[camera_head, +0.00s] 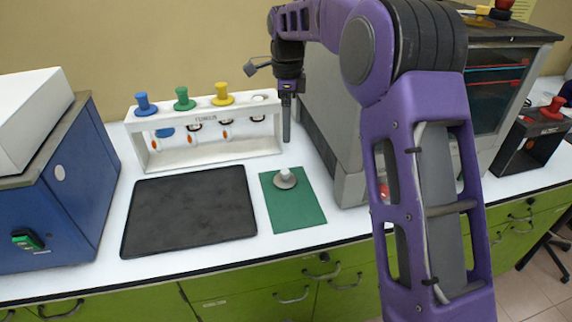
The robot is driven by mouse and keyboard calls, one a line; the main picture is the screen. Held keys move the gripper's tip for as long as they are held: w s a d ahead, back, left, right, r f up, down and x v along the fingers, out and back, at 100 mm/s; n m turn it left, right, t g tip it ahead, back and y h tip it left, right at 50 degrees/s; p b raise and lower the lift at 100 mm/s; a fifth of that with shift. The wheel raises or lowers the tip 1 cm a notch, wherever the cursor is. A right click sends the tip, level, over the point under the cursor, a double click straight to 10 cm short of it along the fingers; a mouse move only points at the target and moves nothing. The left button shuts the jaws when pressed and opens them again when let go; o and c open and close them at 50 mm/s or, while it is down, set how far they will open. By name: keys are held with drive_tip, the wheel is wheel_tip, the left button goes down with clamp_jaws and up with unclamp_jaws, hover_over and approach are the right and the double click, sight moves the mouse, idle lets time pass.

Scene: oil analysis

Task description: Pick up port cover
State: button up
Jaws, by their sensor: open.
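A grey disc with a pale upright knob, which looks like the port cover (285,180), rests on a green mat (299,208) on the white bench. My gripper (287,125) points down above and behind the mat, beside the right end of the white rack. It is open and nothing shows between its fingers. It is apart from the cover. The fingers overlap in this view, so the gap between them is hidden.
A white rack (213,155) with blue, green and yellow knobs and several small bottles stands at the back. A black tray (190,212) lies left of the mat. A blue machine (62,180) stands far left, and a grey cabinet (345,150) right of my gripper.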

drive_tip(key=b, duration=0.1)
approach(285, 171)
drive_tip(key=f, duration=0.5)
drive_tip(key=shift+s+d+f, duration=0.1)
drive_tip(key=shift+s+d, duration=0.05)
drive_tip(key=shift+d, duration=0.1)
drive_tip(key=shift+a+f, duration=0.15)
drive_tip(key=shift+f, duration=1.25)
drive_tip(key=shift+a+f, duration=0.1)
drive_tip(key=shift+f, duration=1.25)
drive_tip(key=c, duration=1.2)
drive_tip(key=shift+r, duration=0.15)
